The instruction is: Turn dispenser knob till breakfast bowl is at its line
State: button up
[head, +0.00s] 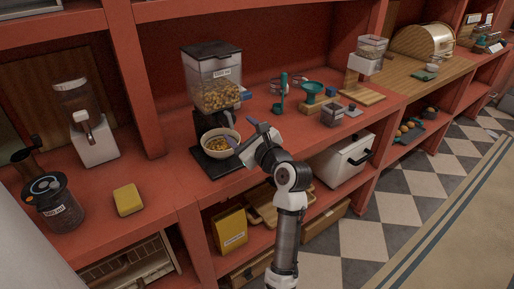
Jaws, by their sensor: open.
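The dispenser (213,85) has a clear hopper of golden cereal with a dark lid and a white label. It stands on a black base on the red shelf. The breakfast bowl (207,151) is pale and sits on that base under the hopper, with golden cereal in it. The fill line cannot be made out at this size. My gripper (246,136) is open at the bowl's right side, in front of the dispenser's lower part. Whether it touches the bowl cannot be told. The dispenser knob cannot be made out; my gripper may hide it.
A white grinder (95,140), a dark-lidded jar (58,205) and a yellow block (128,200) stand to the left. A teal scoop (281,95), a teal funnel-like dish (312,88) and small boxes stand to the right. A yellow packet (230,229) is on the shelf below.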

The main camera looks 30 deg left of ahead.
jog(key=b+v, duration=0.2)
jog(key=v, duration=0.7)
jog(key=shift+d, duration=0.15)
dwell(0.4)
